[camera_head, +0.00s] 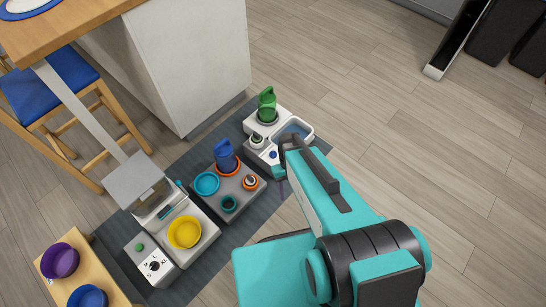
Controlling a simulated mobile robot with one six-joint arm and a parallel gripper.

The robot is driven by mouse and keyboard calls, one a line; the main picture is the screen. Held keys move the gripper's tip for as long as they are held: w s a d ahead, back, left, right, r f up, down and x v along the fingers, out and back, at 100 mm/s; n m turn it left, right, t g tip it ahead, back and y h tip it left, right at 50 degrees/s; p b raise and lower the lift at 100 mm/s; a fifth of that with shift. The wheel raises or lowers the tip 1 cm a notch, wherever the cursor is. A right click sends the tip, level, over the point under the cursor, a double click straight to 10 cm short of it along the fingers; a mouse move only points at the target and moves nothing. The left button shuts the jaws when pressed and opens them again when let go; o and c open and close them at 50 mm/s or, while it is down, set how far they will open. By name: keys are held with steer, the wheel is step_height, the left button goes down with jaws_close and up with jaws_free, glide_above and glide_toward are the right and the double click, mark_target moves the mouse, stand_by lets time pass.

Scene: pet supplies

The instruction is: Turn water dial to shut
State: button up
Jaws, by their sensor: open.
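A white water unit (262,126) stands at the far end of the grey mat, with a green bottle (267,106) and a water basin (307,129). A small pale knob (257,140) and a blue round part (273,155) sit on its near side. I cannot tell which of them is the water dial or how it is set. My gripper (281,163) is open, over the unit's right front side close to the blue part. My teal arm hides part of the unit, and contact cannot be told.
A grey tray (241,202) with a blue bottle (225,155) and bowls stands left of my arm. A white feeder (202,241) with a yellow bowl (184,232) and a dial box (150,260) are nearer.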

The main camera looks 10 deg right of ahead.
steer(key=w+f+n+t+b, duration=0.1)
steer(key=w+f+b, duration=0.2)
steer(key=w+b, duration=0.4)
steer(key=w+f+n+t+b, duration=0.1)
steer(key=w+f+n+b, duration=0.15)
steer(key=w+b, duration=0.55)
steer(key=n+t+b, duration=0.2)
steer(key=b, duration=0.7)
glide_above(273, 153)
steer(key=shift+w+d+r, duration=0.1)
steer(key=shift+w+r, duration=0.05)
steer(key=shift+r, duration=0.25)
step_height(273, 153, down, 14)
steer(key=b, duration=0.6)
steer(key=shift+r, duration=0.1)
steer(key=c, duration=1)
steer(key=shift+a, duration=0.25)
steer(key=shift+c, duration=0.2)
steer(key=shift+d, duration=0.1)
